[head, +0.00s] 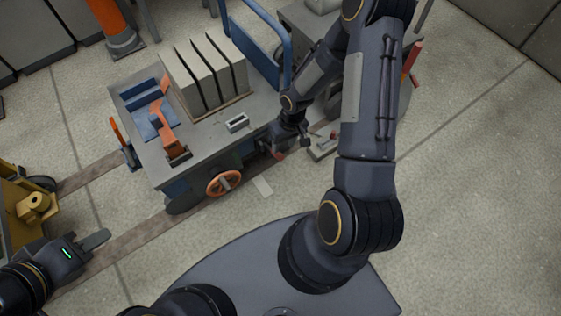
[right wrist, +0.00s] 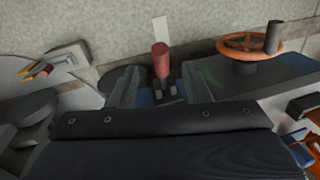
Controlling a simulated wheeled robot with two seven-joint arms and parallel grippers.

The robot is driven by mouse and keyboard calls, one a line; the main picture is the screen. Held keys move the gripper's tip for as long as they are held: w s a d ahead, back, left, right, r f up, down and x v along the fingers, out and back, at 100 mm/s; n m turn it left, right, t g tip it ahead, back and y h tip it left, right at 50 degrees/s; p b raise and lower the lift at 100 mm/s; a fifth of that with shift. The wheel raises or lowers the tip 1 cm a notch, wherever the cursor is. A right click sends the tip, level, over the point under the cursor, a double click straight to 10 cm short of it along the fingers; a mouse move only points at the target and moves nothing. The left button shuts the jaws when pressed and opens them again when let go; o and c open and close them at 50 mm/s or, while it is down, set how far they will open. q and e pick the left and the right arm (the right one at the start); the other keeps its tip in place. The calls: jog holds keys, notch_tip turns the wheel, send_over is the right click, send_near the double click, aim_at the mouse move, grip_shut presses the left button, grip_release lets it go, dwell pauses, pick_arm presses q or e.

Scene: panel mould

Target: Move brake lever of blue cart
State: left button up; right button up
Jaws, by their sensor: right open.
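The blue cart (head: 205,150) has a grey top and blue push rail and stands left of centre in the head view. In the right wrist view, a lever with a dark red grip (right wrist: 161,62) stands at the cart's side between my open fingers, apart from both. The grip also shows in the head view (head: 278,155). It appears to be the brake lever. My right gripper (right wrist: 160,84) is open at the cart's near right side; in the head view it is partly hidden. My left gripper (head: 95,240) is at the lower left, away from the cart; its finger gap cannot be made out.
An orange handwheel (head: 224,183) is on the cart's near side, close to the lever. Grey slabs (head: 205,75) and an orange clamp (head: 163,125) are on top. A yellow machine (head: 28,205) stands left. A small floor box (head: 322,150) lies right of the gripper. Floor at right is clear.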

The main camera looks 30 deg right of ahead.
aim_at(281, 155)
jog(key=f, duration=0.2)
jog(key=a+f+b, duration=0.1)
jog(key=f, duration=0.2)
jog(key=f+b, duration=0.1)
jog(key=f, duration=0.1)
jog(key=shift+a+f, duration=0.15)
jog(key=shift+f, duration=0.1)
grip_shut()
